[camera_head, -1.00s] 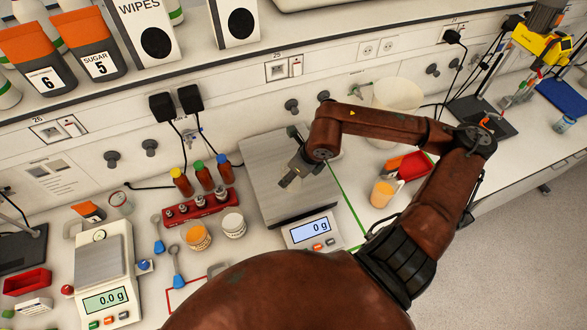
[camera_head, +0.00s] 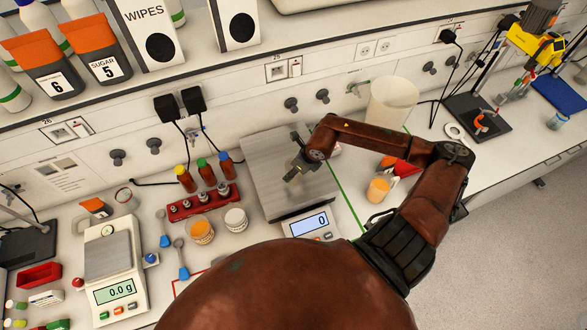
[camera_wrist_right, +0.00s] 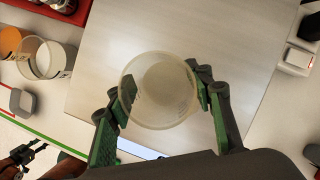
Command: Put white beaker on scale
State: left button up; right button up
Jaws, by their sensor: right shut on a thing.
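The white beaker (camera_wrist_right: 160,90) is a translucent round cup, seen from above in the right wrist view. My right gripper (camera_wrist_right: 160,108) is shut on it, with green-padded fingers on either side. The beaker is over the plate of the large scale (camera_wrist_right: 200,30); I cannot tell whether it touches the plate. In the head view my right gripper (camera_head: 299,168) is above this scale's metal plate (camera_head: 265,155), and the beaker is hard to make out. The scale display (camera_head: 309,225) reads 0. My left gripper (camera_wrist_right: 24,158) shows small at the lower left of the wrist view.
A red vial rack (camera_head: 203,202) and two small jars, orange (camera_head: 201,231) and white (camera_head: 236,220), stand left of the large scale. A small scale (camera_head: 112,262) reads 0.0 g. A cup of orange liquid (camera_head: 379,188) and a large white container (camera_head: 391,103) are at the right.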

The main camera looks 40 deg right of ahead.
jog(key=shift+f, duration=0.1)
jog(key=o, duration=1.2)
jog(key=shift+r, duration=0.3)
jog(key=b+v, duration=0.3)
jog(key=v, duration=0.8)
jog(key=shift+s+r, duration=0.25)
jog(key=shift+r, duration=0.05)
